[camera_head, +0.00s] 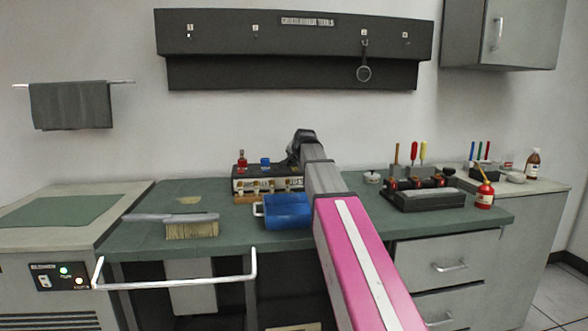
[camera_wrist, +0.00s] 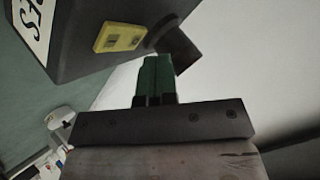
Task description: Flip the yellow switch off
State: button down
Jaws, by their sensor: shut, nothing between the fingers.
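A yellow switch (camera_wrist: 120,36) sits on a dark box (camera_wrist: 90,62) in the upper left of the wrist view. It is a small yellow plate with two raised marks; which way it is set I cannot tell. My gripper (camera_wrist: 157,60) has green fingers that are shut together and empty. The fingertips are just below and to the right of the switch, and I see no clear contact. In the head view, a dark labelled box (camera_head: 240,184) stands at the back of the bench, left of my arm. My fingers and the yellow switch cannot be made out there.
A dark round part (camera_wrist: 176,48) juts from the box near my fingertips. A brush (camera_head: 192,229) lies to the left, and a black tool tray (camera_head: 428,199) stands to the right.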

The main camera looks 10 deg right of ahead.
aim_at(296, 168)
jog(key=shift+f, duration=0.15)
dwell(0.5)
jog(key=shift+w+f, duration=0.1)
jog(key=shift+f, duration=0.2)
jog(key=shift+f, duration=0.25)
dwell(0.6)
dwell(0.4)
jog(key=shift+r, duration=0.75)
jog(key=shift+r, duration=0.1)
jog(key=shift+s+r, duration=0.2)
jog(key=shift+r, duration=0.95)
jog(key=shift+s+r, duration=0.15)
jog(key=shift+r, duration=1.1)
jog(key=shift+s, duration=0.1)
